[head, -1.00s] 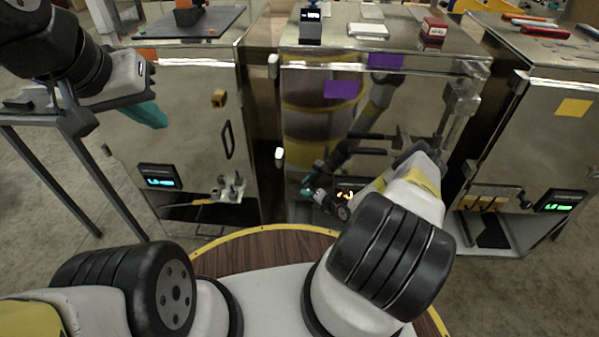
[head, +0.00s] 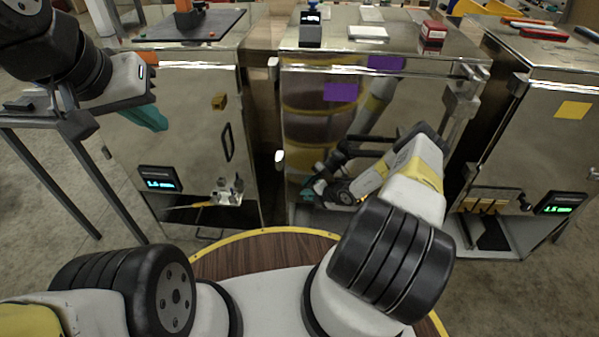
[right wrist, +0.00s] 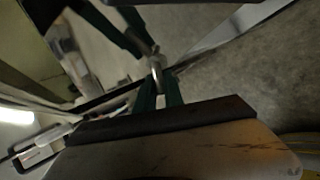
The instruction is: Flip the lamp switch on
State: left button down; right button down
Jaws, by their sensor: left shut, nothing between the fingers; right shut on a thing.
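My right gripper (head: 311,188) is low at the front of the middle mirrored trailer (head: 300,120). In the right wrist view its teal fingers (right wrist: 158,88) are shut on a small shiny metal piece (right wrist: 155,70), which looks like a switch lever. I cannot tell for sure that it is the lamp switch. The arm and wrist hide the panel around it in the head view. My left gripper (head: 147,117) is shut and empty, raised in front of the left trailer (head: 190,120).
A toggle panel (head: 228,192) and a lit display (head: 160,180) are on the left trailer. The right trailer (head: 540,125) has another display (head: 558,204) and a hooked strip (head: 487,200).

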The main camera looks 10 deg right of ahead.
jog(key=c, duration=1.7)
grip_release()
jog(key=shift+c, duration=0.2)
jog(key=shift+s+d, duration=0.1)
jog(key=v, duration=0.7)
jog(key=shift+s+r, duration=0.2)
jog(key=shift+r, duration=0.05)
jog(key=shift+d, duration=0.2)
